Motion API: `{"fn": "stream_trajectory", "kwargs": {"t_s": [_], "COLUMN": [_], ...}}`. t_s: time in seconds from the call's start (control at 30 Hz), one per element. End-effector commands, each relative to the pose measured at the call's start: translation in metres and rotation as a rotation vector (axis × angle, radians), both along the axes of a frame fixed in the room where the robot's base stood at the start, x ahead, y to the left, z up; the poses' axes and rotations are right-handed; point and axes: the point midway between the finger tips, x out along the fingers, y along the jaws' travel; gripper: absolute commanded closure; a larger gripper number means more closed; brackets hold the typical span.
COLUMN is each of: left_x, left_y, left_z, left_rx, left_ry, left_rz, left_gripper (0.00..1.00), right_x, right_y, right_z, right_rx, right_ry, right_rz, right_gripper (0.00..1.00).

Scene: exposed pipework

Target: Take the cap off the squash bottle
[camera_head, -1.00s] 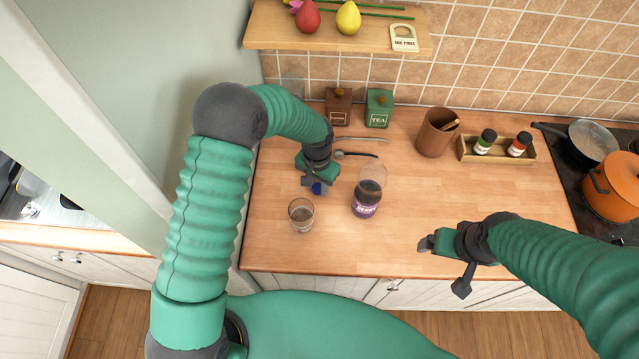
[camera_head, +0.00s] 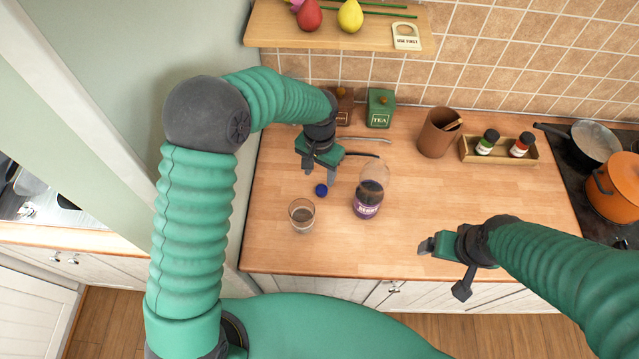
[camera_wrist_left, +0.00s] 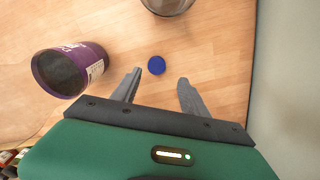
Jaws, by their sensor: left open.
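The squash bottle (camera_head: 367,200), dark with a purple label and a clear upper part, stands on the wooden counter. It also shows in the left wrist view (camera_wrist_left: 88,62) at the left. The blue cap (camera_head: 321,190) lies on the counter to the left of the bottle, apart from it. In the left wrist view the cap (camera_wrist_left: 156,65) shows just beyond and between my fingertips. My left gripper (camera_head: 318,172) is open and empty above the counter behind the cap. My right gripper (camera_head: 427,246) hangs near the counter's front edge, its finger gap unclear.
A drinking glass (camera_head: 302,214) stands in front of the cap. Behind are a brown canister (camera_head: 344,108), a green tea tin (camera_head: 380,108), a brown pot (camera_head: 438,133) and a spice tray (camera_head: 530,157). The middle right counter is clear.

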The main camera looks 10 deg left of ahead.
Motion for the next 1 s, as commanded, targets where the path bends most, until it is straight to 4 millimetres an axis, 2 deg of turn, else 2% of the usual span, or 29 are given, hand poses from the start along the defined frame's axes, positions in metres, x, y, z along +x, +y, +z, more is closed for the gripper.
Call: {"fn": "stream_trajectory", "kwargs": {"t_s": [0.1,0.27,0.33,0.37,0.47,0.6,0.7,0.83,1.0], "left_x": [0.001,0.000,-0.007,-0.013,-0.049,-0.113,-0.148,-0.165,-0.166], "left_y": [-0.002,0.000,0.004,0.007,0.027,0.056,0.067,0.072,0.071], "left_z": [0.027,0.047,0.052,0.054,0.059,0.061,0.058,0.043,0.048], "left_rx": [0.000,-0.001,0.001,0.003,0.004,-0.013,-0.026,-0.035,-0.034], "left_ry": [-0.003,-0.001,-0.010,-0.018,-0.067,-0.158,-0.206,-0.230,-0.230], "left_rz": [0.000,0.000,0.009,0.016,0.069,0.187,0.256,0.296,0.297], "left_gripper": [0.48,0.48,0.48,0.48,0.48,0.48,0.48,0.48,0.48], "right_x": [0.000,0.000,0.000,0.000,0.000,0.000,0.000,0.000,0.000], "right_y": [0.000,0.000,0.000,0.000,0.000,0.000,0.000,0.000,0.000], "right_z": [-0.006,-0.008,-0.008,-0.008,-0.007,-0.007,-0.007,-0.019,-0.014], "right_rx": [0.000,0.000,0.000,0.000,0.000,0.000,0.000,0.000,0.000], "right_ry": [0.000,0.000,0.000,0.000,0.000,0.000,0.000,0.000,0.000], "right_rz": [-0.001,-0.001,-0.001,-0.001,-0.001,-0.001,0.000,0.000,-0.001], "right_gripper": [0.14,0.14,0.14,0.14,0.14,0.14,0.14,0.14,0.14]}}
